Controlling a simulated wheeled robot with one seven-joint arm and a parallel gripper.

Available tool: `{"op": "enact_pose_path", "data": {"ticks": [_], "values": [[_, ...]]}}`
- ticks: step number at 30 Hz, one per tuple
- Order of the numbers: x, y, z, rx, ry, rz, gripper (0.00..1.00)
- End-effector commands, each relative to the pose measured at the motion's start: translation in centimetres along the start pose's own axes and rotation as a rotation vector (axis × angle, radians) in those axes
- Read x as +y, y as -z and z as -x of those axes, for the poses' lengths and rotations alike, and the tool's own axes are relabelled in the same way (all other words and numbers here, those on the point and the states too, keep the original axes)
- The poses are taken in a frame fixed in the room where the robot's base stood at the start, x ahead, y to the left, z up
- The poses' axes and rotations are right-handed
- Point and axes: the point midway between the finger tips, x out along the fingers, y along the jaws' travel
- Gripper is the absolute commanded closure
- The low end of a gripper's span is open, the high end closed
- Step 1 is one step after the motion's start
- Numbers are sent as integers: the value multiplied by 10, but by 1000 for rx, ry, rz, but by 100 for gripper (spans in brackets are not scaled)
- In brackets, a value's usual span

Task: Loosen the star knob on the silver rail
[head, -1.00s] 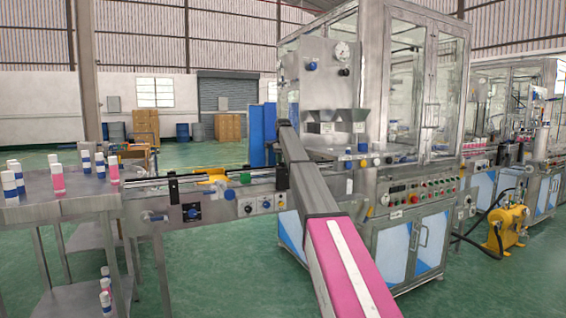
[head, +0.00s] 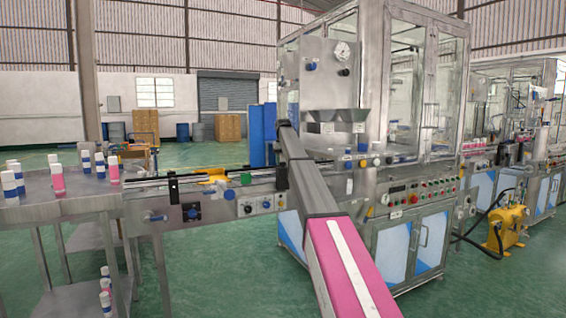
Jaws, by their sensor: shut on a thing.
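The silver rail (head: 200,179) runs along the conveyor between the left table and the machine cabinet. I cannot tell which of these is the star knob. My pink and grey arm reaches up past the rail's right end.
The steel table (head: 70,208) at left carries several white, blue and pink cans. The glass-walled machine (head: 435,90) stands behind my arm, with a button panel (head: 405,193) on its front. A yellow pump (head: 508,228) is at the right. Green floor is open in front.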

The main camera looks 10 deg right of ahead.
Motion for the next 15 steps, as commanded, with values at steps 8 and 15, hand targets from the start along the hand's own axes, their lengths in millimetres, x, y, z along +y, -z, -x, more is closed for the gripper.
{"op": "enact_pose_path", "data": {"ticks": [8,15], "values": [[0,0,0,0,0,218,80],[0,0,0,0,0,338,80]]}}
